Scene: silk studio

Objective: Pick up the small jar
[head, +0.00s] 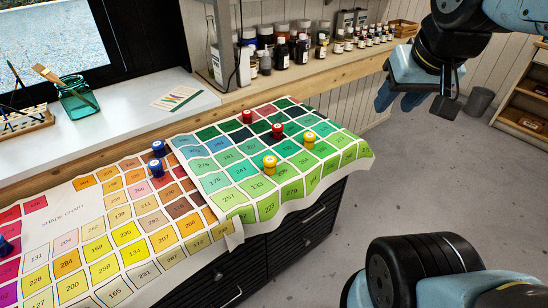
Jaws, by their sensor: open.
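Two blue ones (157,158) stand close together near the chart's middle. I cannot tell which is the task's small jar. Many small bottles and jars (340,43) line the wooden shelf. My gripper (422,103) is open and empty, hanging at the upper right, apart from the chart and shelf.
A teal glass jar (78,98) with brushes stands on the white sill. A wooden brush rack (22,119) is left of it. Dark drawers (290,243) stand under the chart. Bare floor (345,235) lies right of them, with a grey bin (478,103) and a wooden shelf unit (522,98).

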